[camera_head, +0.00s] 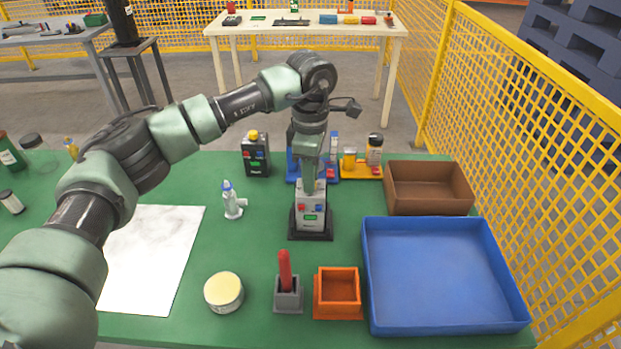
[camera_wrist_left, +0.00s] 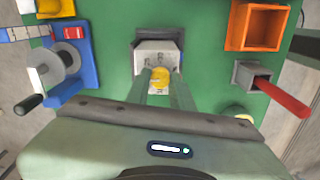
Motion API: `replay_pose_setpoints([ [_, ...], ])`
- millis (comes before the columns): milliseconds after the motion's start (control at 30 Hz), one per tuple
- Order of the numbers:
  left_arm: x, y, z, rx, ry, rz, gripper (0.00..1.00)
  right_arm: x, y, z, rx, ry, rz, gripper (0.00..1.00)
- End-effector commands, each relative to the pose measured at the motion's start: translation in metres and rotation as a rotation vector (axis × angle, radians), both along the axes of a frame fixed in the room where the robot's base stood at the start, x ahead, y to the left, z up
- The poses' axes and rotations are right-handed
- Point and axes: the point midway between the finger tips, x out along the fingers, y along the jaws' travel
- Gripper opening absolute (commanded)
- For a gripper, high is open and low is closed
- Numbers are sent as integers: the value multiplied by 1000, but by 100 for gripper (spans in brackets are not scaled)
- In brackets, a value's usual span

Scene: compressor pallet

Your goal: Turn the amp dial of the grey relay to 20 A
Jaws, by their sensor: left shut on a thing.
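The grey relay (camera_head: 311,214) stands upright in a black base on the green table, with a red and a blue button and a small green display on its front. My left gripper (camera_head: 311,187) points down onto its top. In the left wrist view the fingers (camera_wrist_left: 160,82) are shut on the yellow dial (camera_wrist_left: 160,76) on top of the grey relay (camera_wrist_left: 150,56). Scale marks show beside the dial, but they are too small to read, so the dial's setting cannot be told. My right gripper is in neither view.
A black relay (camera_head: 256,158) with a yellow knob stands behind to the left. A white-and-blue bottle (camera_head: 232,203) stands left of the grey relay. In front are a grey holder (camera_head: 288,297) with a red handle and an orange box (camera_head: 338,313). A blue tray (camera_head: 440,325) lies right.

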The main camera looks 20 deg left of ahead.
Motion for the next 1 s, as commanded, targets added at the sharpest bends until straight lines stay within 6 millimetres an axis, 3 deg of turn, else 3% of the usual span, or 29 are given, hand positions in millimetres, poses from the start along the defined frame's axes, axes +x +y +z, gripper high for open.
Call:
replay_pose_setpoints([
  [567,1,0,1,-1,-2,-36,0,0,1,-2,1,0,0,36],
  [600,1,0,1,-1,-2,-36,25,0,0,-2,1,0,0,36],
  [667,1,0,1,-1,-2,-36,42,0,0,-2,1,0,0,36],
  [1000,0,0,2,-1,-1,-36,45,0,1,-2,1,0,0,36],
])
